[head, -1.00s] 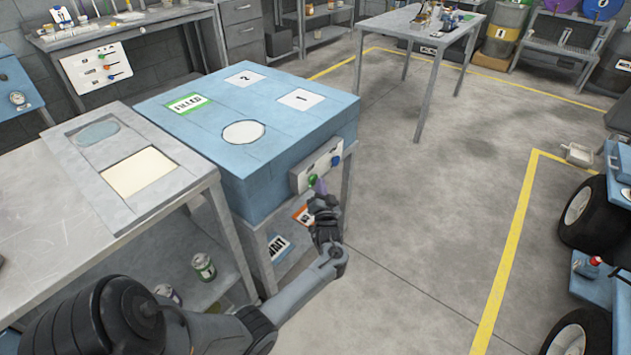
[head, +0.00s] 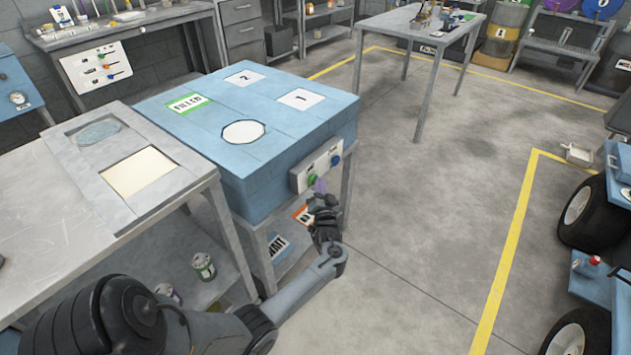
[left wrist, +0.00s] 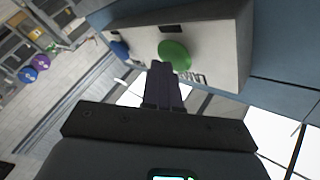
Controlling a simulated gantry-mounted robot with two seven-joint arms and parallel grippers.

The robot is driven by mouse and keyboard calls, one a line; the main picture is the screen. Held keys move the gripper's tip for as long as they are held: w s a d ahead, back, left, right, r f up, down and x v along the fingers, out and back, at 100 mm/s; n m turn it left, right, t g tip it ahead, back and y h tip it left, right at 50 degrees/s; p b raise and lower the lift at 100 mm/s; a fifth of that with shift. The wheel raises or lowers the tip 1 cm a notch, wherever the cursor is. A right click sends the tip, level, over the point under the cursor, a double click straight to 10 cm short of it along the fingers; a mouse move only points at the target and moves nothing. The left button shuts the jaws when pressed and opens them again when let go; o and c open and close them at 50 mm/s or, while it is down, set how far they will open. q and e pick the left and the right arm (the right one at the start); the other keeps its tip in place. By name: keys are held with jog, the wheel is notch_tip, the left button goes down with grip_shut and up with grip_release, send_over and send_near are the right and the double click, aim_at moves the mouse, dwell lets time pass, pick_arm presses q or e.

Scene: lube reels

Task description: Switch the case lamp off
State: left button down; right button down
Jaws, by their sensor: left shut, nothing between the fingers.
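A pale switch panel (head: 302,176) is fixed to the front side of the blue case (head: 262,185). It carries a green knob (head: 312,180) and a blue knob (head: 335,160). In the left wrist view, the green knob (left wrist: 174,55) is large and close, and the blue knob (left wrist: 119,49) is farther left. My left gripper (head: 320,187) is just in front of the panel, by the green knob. Its fingers (left wrist: 162,70) are shut and empty, with the tips beside the green knob; I cannot tell whether they touch. My right gripper is not in view.
A grey metal bench (head: 50,215) stands left of the case, with cans (head: 204,266) on its lower shelf. A metal table (head: 418,25) stands at the back. The floor right of the case is clear up to the wheeled blue cart (head: 622,185).

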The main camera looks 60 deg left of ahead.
pick_arm(q)
jog(key=shift+w+d, duration=0.1)
jog(key=shift+d, duration=0.35)
jog(key=w+d, duration=0.1)
jog(key=d, duration=0.2)
jog(key=w+d, duration=0.1)
jog(key=d, duration=0.1)
jog(key=shift+w+d, duration=0.2)
jog(key=shift+w, duration=0.1)
dwell(0.5)
